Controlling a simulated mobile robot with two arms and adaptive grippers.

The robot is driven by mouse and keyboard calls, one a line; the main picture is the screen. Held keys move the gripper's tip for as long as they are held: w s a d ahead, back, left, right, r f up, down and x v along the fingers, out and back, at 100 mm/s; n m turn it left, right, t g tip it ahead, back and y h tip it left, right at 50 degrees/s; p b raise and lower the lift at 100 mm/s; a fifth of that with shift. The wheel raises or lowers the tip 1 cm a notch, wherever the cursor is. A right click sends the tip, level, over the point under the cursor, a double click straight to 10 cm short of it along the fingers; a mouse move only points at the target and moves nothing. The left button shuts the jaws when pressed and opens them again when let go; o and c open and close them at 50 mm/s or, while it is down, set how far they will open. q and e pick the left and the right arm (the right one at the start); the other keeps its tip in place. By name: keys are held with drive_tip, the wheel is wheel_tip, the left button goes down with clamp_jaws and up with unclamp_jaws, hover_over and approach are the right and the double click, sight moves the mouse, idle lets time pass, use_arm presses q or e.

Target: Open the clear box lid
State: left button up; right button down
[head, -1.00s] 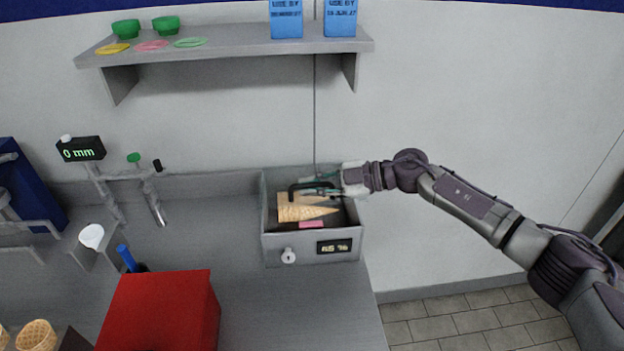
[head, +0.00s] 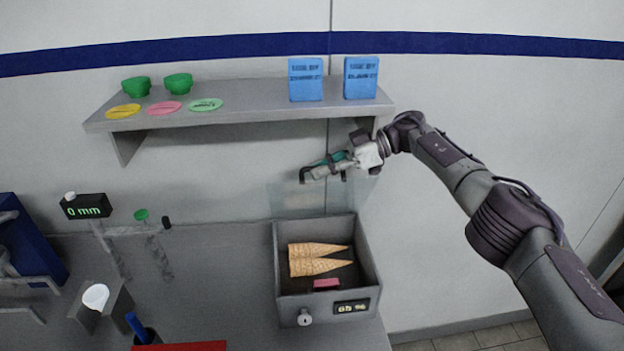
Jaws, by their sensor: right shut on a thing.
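The clear box (head: 292,295) is a grey-walled box on the counter, its top open to view. Two cones (head: 318,266) and a pink block (head: 326,284) lie inside it. The clear lid (head: 300,200) stands raised at the back of the box, faint and see-through against the wall. Its dark handle (head: 304,175) is at my right gripper (head: 325,170), which is shut on it, above and behind the box. The exact contact is small and hard to see. My left gripper is not in view.
A shelf (head: 230,115) with green cups, coloured discs and two blue packs (head: 305,80) is just above my right gripper. A 0 mm display stand (head: 86,206), a white cup (head: 95,296) and a red box (head: 180,346) are left.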

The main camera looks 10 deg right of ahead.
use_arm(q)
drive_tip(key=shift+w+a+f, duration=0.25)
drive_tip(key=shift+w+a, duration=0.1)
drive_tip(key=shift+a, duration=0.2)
use_arm(e)
drive_tip(key=shift+w+r, duration=0.1)
drive_tip(key=shift+w, duration=0.3)
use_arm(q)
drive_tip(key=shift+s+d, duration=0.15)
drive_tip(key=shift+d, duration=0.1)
use_arm(e)
drive_tip(key=c, duration=1.5)
unclamp_jaws()
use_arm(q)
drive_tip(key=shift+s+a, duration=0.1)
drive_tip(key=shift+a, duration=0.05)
use_arm(e)
drive_tip(key=shift+a, duration=0.1)
